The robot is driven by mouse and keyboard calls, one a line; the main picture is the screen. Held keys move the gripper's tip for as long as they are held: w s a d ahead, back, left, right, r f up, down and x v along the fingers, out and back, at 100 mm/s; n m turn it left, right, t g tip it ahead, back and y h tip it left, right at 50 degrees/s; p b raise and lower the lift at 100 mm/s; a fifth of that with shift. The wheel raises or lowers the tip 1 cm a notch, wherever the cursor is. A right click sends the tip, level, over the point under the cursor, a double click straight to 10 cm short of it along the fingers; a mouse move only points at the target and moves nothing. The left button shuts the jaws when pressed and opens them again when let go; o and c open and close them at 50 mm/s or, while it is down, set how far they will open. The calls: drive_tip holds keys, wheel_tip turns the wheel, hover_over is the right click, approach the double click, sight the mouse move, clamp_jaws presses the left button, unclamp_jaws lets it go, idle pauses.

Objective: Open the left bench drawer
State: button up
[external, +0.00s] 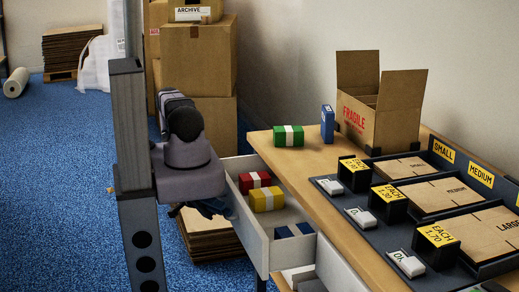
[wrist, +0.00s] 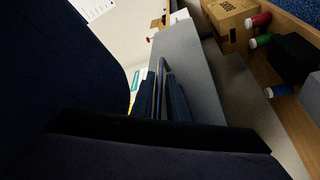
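The left bench drawer (external: 253,229) is pulled well out from the bench in the external view. Inside it lie a red pack (external: 255,182), a yellow pack (external: 266,199) and blue packs (external: 295,230). My gripper (external: 208,207) is at the outer side of the drawer front, partly hidden by my arm. In the wrist view its dark fingers (wrist: 163,98) are close together, with the bar of the drawer handle (wrist: 162,66) between them. The pale drawer front (wrist: 187,66) shows beside them.
The bench top (external: 293,168) carries a green pack (external: 288,136), a blue box (external: 327,123), an open FRAGILE carton (external: 376,118) and a carton rack (external: 440,225). Flat cardboard (external: 208,240) lies below the drawer. Stacked boxes (external: 198,60) stand behind.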

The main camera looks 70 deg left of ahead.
idle(0.3)
drive_tip(key=b+v, duration=0.1)
drive_tip(key=v, duration=0.6)
drive_tip(key=shift+a, duration=0.15)
drive_tip(key=shift+c, duration=0.2)
